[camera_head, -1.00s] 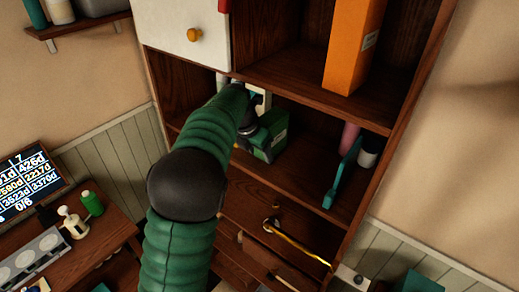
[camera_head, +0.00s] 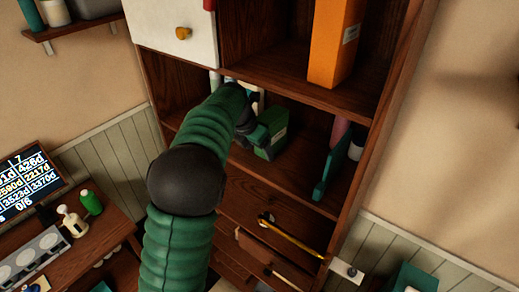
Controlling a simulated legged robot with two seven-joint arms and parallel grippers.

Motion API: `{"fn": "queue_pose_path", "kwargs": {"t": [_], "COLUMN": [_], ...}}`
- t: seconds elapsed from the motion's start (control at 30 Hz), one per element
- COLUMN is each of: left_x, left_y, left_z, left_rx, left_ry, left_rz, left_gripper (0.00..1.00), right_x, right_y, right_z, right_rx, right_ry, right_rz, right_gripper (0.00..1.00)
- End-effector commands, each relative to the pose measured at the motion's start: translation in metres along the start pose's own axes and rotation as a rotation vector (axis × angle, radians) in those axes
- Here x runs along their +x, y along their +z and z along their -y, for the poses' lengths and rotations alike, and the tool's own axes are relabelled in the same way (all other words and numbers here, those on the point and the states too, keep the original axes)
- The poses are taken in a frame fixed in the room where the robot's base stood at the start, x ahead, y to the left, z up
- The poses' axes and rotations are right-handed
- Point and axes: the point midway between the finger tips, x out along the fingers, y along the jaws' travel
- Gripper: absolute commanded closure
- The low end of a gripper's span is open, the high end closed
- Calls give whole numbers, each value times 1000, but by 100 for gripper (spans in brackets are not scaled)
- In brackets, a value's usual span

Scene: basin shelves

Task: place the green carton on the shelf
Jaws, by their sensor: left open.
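The green carton (camera_head: 273,136) stands on the middle shelf board (camera_head: 300,175) of the wooden cabinet, behind my left gripper. My left gripper (camera_head: 260,132) is dark and reaches into that shelf compartment right beside the carton. Its jaws are open, but the fingertips are small and partly hidden by my green arm. I cannot tell whether they touch the carton. My right gripper does not show.
An orange box (camera_head: 333,45) stands on the shelf above. A teal object (camera_head: 328,172) and a pink cylinder (camera_head: 341,130) stand right of the carton. A white door (camera_head: 175,30) closes the upper left. Drawers (camera_head: 262,205) are below, with free shelf board between.

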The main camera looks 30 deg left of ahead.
Motion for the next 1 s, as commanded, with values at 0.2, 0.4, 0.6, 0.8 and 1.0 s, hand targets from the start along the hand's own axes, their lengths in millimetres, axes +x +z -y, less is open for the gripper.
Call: {"fn": "queue_pose_path", "kwargs": {"t": [0.2,0.4,0.6,0.8,1.0], "left_x": [11,11,-8,-57,-81], "left_y": [-13,-12,-7,-21,-73], "left_z": [3,4,4,3,4], "left_rx": [5,6,6,2,2], "left_ry": [-11,-12,-10,-7,-8], "left_rz": [-38,-37,-33,-19,-16], "left_gripper": [28,28,28,28,28], "right_x": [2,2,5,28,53], "right_y": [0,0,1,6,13], "right_z": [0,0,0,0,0], "right_rx": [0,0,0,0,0], "right_ry": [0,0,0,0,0], "right_rz": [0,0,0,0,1], "right_gripper": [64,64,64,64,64]}}
